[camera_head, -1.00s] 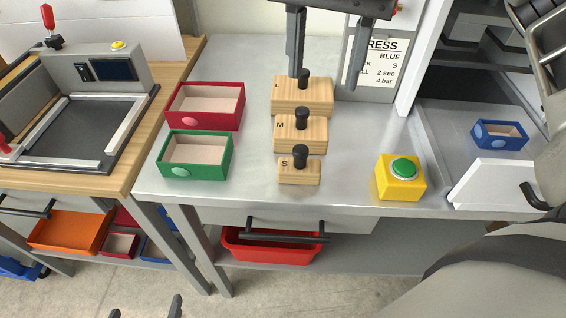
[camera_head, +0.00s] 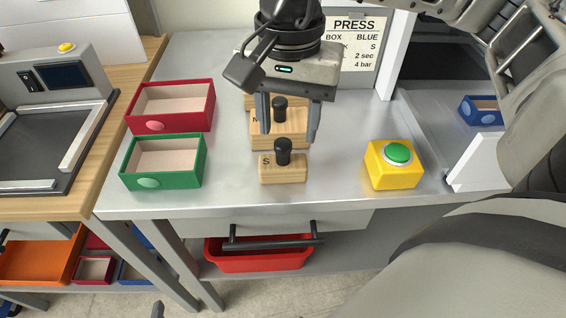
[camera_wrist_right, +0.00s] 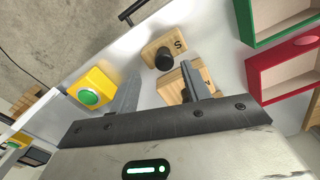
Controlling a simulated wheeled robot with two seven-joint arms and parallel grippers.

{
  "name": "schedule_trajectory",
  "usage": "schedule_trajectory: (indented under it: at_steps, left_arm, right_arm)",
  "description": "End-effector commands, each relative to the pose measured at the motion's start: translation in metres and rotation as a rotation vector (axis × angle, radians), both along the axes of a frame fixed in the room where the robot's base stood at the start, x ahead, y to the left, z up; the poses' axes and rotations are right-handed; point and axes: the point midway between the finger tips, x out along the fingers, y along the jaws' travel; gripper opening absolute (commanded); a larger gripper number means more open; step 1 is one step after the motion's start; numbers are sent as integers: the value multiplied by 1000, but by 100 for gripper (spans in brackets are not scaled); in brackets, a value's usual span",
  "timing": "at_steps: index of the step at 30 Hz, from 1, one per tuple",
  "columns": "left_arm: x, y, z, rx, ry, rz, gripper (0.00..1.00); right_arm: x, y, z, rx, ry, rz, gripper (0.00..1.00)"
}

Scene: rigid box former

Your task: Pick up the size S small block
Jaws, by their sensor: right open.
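The small wooden block marked S (camera_head: 284,174), with a black knob on top, stands on the metal table as the front block of a row. It also shows in the right wrist view (camera_wrist_right: 152,48). My right gripper (camera_head: 288,137) is open and empty above the row, its fingers apart over the M block (camera_head: 296,127), just behind the S block's knob. In the right wrist view the S block lies just beyond the fingertips. The largest block is mostly hidden behind my right gripper.
A green tray (camera_head: 198,171) and a red tray (camera_head: 211,112) stand left of the blocks. A yellow box with a green button (camera_head: 394,174) stands to the right. A blue box (camera_head: 483,119) sits farther right. Table surface beside the S block is clear.

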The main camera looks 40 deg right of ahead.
Motion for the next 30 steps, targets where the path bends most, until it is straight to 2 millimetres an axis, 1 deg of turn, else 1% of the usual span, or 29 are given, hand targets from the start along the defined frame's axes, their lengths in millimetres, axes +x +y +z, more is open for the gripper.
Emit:
schedule_trajectory:
  at_steps: [6, 9, 12, 18, 19, 20, 21, 23, 24, 30]
  left_arm:
    - [0, 0, 3, 4, -1, 0, 100]
    - [0, 0, 2, 4, -1, 0, 100]
    - [0, 1, 1, 5, 1, 1, 100]
    - [-1, 1, 0, 5, 3, 0, 100]
    - [-1, 1, 0, 5, 4, 0, 100]
    - [-1, 1, 0, 5, 4, 0, 100]
    - [-1, 1, 0, 5, 4, 0, 100]
    - [-1, 1, 0, 5, 4, 0, 100]
    - [-1, 1, 0, 5, 4, 0, 100]
    - [-1, 1, 0, 4, 3, 1, 100]
  right_arm:
    - [3, 6, -31, -2, 4, 2, 47]
    - [3, 5, -43, 0, 4, 0, 47]
    - [3, 5, -48, 0, 1, 1, 47]
    - [3, 5, -49, 1, 1, 1, 47]
    - [3, 5, -49, 1, 1, 1, 42]
    - [3, 5, -49, 1, 1, 1, 33]
    - [3, 5, -49, 1, 1, 1, 22]
    - [3, 5, -49, 1, 1, 0, 5]
    - [3, 5, -49, 1, 1, 0, 0]
    - [3, 6, -48, 1, 1, 0, 0]
